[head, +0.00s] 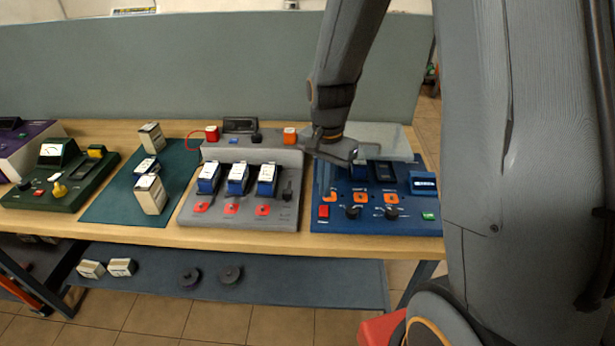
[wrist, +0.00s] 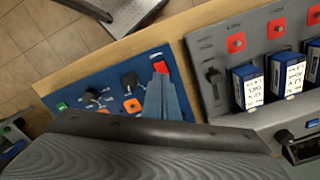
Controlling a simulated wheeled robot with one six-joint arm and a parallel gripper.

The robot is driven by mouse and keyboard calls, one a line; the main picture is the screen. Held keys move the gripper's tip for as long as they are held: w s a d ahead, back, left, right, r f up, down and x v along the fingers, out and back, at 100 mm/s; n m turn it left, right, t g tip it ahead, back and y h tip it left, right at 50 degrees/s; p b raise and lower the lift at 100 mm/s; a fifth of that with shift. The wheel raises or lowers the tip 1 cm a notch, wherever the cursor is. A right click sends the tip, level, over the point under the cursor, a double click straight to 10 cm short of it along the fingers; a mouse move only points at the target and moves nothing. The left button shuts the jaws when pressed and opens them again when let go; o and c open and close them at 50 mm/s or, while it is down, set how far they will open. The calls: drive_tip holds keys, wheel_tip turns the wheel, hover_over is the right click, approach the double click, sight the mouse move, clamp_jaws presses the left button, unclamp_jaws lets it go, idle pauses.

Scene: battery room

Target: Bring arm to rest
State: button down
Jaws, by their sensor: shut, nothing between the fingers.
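My gripper (head: 345,158) is at the end of my arm, above the back of the blue panel (head: 322,222) at the right of the bench. It is shut and holds nothing that I can see. The arm comes down from the top of the head view and hides part of the panel's back. In the wrist view the blue panel (wrist: 75,90) lies beyond the grey wrist housing, which covers the lower part of the picture. The panel carries black knobs, orange parts and a red button (head: 323,211).
A grey station (head: 240,215) with several blue-and-white batteries stands left of the panel. Further left are a green mat (head: 110,207) with boxes and a dark green meter unit (head: 55,190). A lower shelf (head: 300,285) holds boxes and dark discs. A partition (head: 200,70) stands behind.

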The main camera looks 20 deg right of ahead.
drive_tip(key=s+f+n+t+b, duration=0.1)
drive_tip(key=s+n+b, duration=0.6)
drive_tip(key=s+n, duration=0.2)
drive_tip(key=shift+s+n+b, duration=0.2)
drive_tip(key=shift+n+b, duration=0.1)
drive_tip(key=shift+b, duration=0.05)
drive_tip(key=shift+f, duration=0.1)
idle(0.6)
